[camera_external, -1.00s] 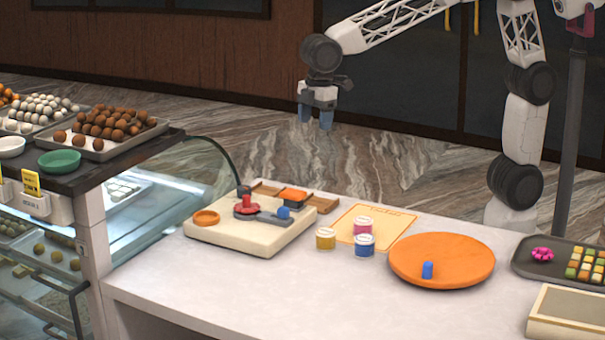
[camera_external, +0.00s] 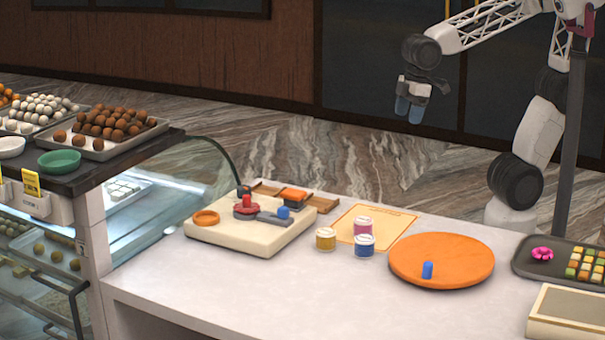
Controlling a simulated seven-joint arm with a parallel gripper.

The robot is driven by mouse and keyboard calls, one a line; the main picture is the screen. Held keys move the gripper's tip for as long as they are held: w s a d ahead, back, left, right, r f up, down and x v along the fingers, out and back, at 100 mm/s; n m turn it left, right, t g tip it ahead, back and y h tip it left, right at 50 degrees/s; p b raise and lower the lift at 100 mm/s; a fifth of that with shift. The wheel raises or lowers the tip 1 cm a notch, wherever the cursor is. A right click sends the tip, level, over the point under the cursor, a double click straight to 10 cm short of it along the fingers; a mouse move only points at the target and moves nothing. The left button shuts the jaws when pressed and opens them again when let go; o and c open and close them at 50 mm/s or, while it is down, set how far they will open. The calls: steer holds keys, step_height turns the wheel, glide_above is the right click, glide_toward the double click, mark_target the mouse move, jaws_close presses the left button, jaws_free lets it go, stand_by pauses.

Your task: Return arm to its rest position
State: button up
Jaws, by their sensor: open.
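My gripper (camera_external: 408,109) hangs in the air, high above and behind the counter, with its blue fingertips pointing down. It is open and holds nothing. It is well clear of everything on the white counter (camera_external: 230,300). My arm reaches up and to the right from it, back to its base behind the counter.
On the counter stand a cream board (camera_external: 250,237) with small coloured parts, several small jars (camera_external: 364,246), a yellow sheet (camera_external: 385,220), an orange round board (camera_external: 440,272) with a blue piece (camera_external: 427,270), and a dark tray (camera_external: 530,268) of sweets. A glass display case (camera_external: 170,190) stands left.

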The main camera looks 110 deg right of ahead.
steer(key=s+f+m, duration=0.1)
steer(key=s+f, duration=0.3)
steer(key=s, duration=0.6)
steer(key=shift+s+d+m, duration=0.15)
steer(key=shift+m, duration=0.15)
